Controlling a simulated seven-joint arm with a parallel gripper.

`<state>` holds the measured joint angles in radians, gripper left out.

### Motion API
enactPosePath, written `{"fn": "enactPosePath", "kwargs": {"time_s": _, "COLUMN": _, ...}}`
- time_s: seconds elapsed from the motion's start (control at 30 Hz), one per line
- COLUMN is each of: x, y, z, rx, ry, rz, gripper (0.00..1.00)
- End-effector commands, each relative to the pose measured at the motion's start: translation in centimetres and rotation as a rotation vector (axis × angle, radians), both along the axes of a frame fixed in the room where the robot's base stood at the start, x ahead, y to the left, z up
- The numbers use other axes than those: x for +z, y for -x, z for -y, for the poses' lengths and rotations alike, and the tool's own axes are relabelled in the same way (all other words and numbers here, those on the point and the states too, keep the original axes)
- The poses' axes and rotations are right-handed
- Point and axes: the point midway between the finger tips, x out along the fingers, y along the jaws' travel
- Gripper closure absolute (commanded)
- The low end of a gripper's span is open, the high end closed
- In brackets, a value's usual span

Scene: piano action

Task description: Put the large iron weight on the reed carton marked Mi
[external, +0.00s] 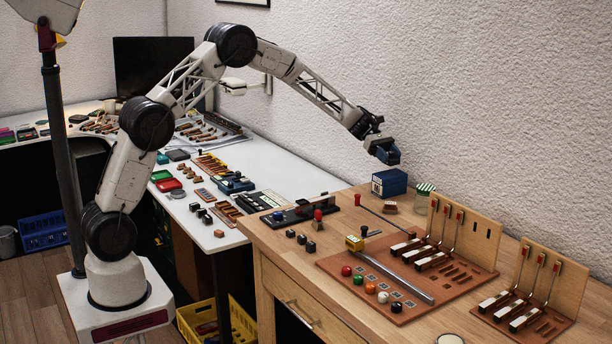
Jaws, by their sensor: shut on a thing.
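My gripper (381,147) is at the far right end of the raised arm, above the back of the wooden workbench. It is shut on a small dark blue thing (389,156); I cannot tell from its shape whether this is the large iron weight. A blue carton (389,184) with a small pale label stands on the bench just below it. The held thing is apart from the carton, a little above it. The label is too small to read, so I cannot tell whether it says Mi.
A jar with a green-striped lid (425,190) stands right of the carton. A red-knobbed rod (382,215) and small brown block (391,208) lie in front. The brown board (455,285) carries levers, coloured balls and a metal bar. Small dark blocks (301,240) stand left.

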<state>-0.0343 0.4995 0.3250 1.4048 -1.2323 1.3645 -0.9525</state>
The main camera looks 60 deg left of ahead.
Motion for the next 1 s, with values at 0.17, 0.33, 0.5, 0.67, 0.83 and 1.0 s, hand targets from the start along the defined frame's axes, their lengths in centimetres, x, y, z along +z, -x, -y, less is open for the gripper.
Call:
{"fn": "enactPosePath", "kwargs": {"time_s": 0.17, "x": -0.8, "y": 0.0, "z": 0.0, "rx": 0.0, "ry": 0.0, "rz": 0.0, "gripper": 0.86}}
{"fn": "enactPosePath", "kwargs": {"time_s": 0.33, "x": -2.5, "y": 0.0, "z": 0.0, "rx": 0.0, "ry": 0.0, "rz": 0.0, "gripper": 0.86}}
{"fn": "enactPosePath", "kwargs": {"time_s": 0.5, "x": -3.4, "y": 0.0, "z": 0.0, "rx": 0.001, "ry": 0.0, "rz": 0.001, "gripper": 0.86}}
{"fn": "enactPosePath", "kwargs": {"time_s": 0.67, "x": -3.4, "y": 0.0, "z": 0.0, "rx": 0.001, "ry": 0.0, "rz": 0.001, "gripper": 0.86}}
{"fn": "enactPosePath", "kwargs": {"time_s": 0.83, "x": -3.5, "y": 0.0, "z": 0.0, "rx": 0.0, "ry": 0.0, "rz": 0.001, "gripper": 0.86}}
{"fn": "enactPosePath", "kwargs": {"time_s": 1.0, "x": -3.8, "y": 0.0, "z": 0.0, "rx": 0.0, "ry": 0.0, "rz": 0.0, "gripper": 0.38}}
